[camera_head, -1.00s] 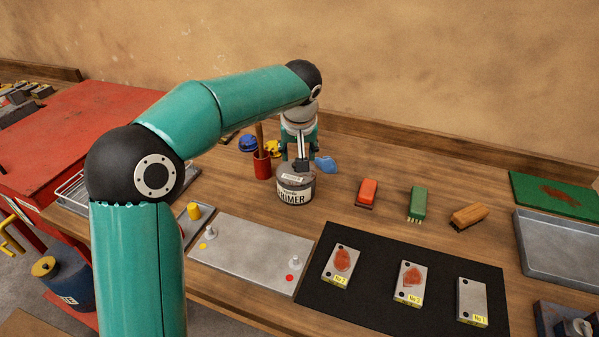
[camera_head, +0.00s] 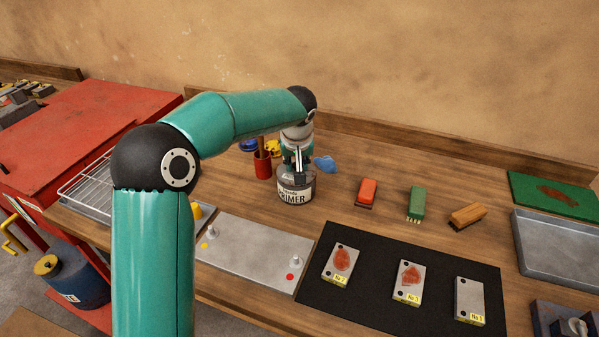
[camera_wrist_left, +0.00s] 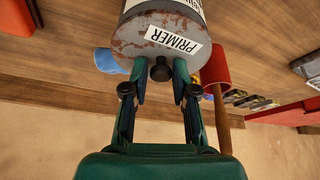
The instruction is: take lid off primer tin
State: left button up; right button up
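The primer tin (camera_head: 296,193) stands upright on the bench, a grey tin with a white PRIMER label. Its rust-stained lid (camera_wrist_left: 125,45) is on it, with a PRIMER sticker and a dark knob (camera_wrist_left: 160,70), in the left wrist view. My left gripper (camera_head: 299,172) is directly above the tin, pointing down. In the left wrist view its fingers (camera_wrist_left: 160,78) are apart on either side of the knob, with gaps showing. In the head view the gripper hides much of the lid. My right gripper is not in view.
A blue item (camera_head: 325,164) lies behind right. A metal plate (camera_head: 248,255) and black mat (camera_head: 375,300) lie in front.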

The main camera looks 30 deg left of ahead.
pick_arm(q)
grip_shut()
jog(key=shift+r, duration=0.1)
